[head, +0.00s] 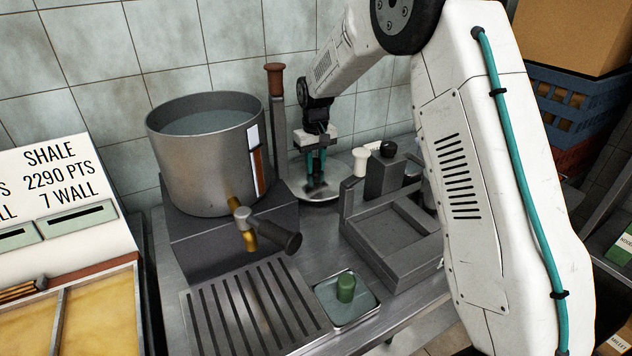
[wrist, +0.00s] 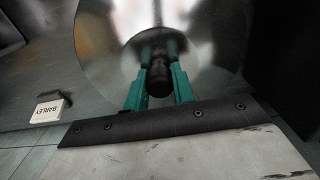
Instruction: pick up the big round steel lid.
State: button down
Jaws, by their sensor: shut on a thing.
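The big round steel lid (head: 322,194) lies on the metal counter at the back, right of the large pot. In the wrist view it is a shiny disc (wrist: 100,50) with a dark knob (wrist: 160,76) at its middle. My gripper (head: 316,182) points down over the lid, its teal fingers on either side of the knob. In the wrist view my gripper (wrist: 159,88) is shut on the knob. I cannot tell whether the lid is clear of the counter. Its left side is partly hidden in the head view.
A large steel pot (head: 205,165) with a tap stands left on a dark block. A brown-topped post (head: 275,95) is close left of my gripper. A grey open box (head: 395,235) and small jars are to the right. A tray with a green-knobbed piece (head: 346,288) is in front.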

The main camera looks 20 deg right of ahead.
aim_at(315, 159)
jog(key=shift+r, duration=0.15)
jog(key=shift+r, duration=2.35)
